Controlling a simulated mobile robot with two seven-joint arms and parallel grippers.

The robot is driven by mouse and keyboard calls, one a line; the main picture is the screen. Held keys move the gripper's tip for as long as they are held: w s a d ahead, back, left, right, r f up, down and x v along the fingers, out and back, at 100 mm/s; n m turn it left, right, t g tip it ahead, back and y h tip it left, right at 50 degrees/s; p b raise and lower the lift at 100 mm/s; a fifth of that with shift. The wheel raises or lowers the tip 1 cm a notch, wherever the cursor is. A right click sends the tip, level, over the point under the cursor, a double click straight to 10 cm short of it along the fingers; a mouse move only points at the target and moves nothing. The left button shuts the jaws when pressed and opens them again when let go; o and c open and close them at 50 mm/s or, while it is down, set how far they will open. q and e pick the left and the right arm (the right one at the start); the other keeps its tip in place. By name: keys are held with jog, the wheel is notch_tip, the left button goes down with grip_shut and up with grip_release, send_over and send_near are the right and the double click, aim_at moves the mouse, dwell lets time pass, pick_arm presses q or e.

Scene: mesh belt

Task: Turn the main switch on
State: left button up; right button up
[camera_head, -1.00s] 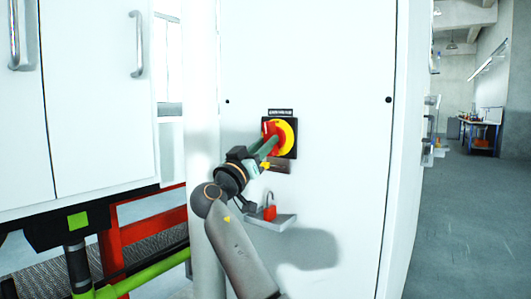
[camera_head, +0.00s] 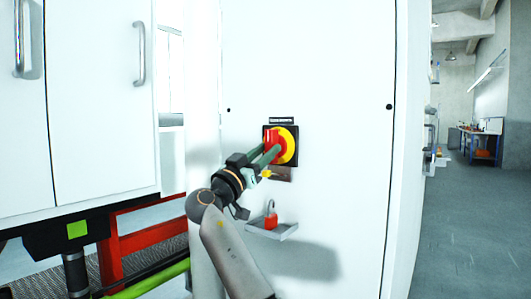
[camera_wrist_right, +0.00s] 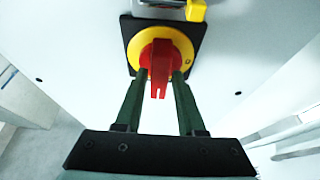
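The main switch is a red rotary handle (camera_head: 271,141) on a yellow disc (camera_head: 289,146) with a black square plate, mounted on the white cabinet front. In the right wrist view the red handle (camera_wrist_right: 159,68) points down the picture, between the two green fingers. My right gripper (camera_head: 270,153) is at the switch. In the wrist view its fingers (camera_wrist_right: 160,78) stand apart, one on each side of the handle. Gaps show beside the handle's lower end; contact near the fingertips cannot be told. My left gripper is not in view.
A red padlock (camera_head: 271,218) sits on a small grey shelf (camera_head: 284,232) below the switch, close to my right arm. A red frame (camera_head: 150,222) stands left. Open floor (camera_head: 470,210) lies right.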

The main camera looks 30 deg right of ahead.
jog(key=shift+o, duration=1.2)
jog(key=v, duration=1.2)
jog(key=shift+a+p, duration=0.2)
jog(key=shift+p, duration=0.2)
jog(key=shift+f, duration=0.15)
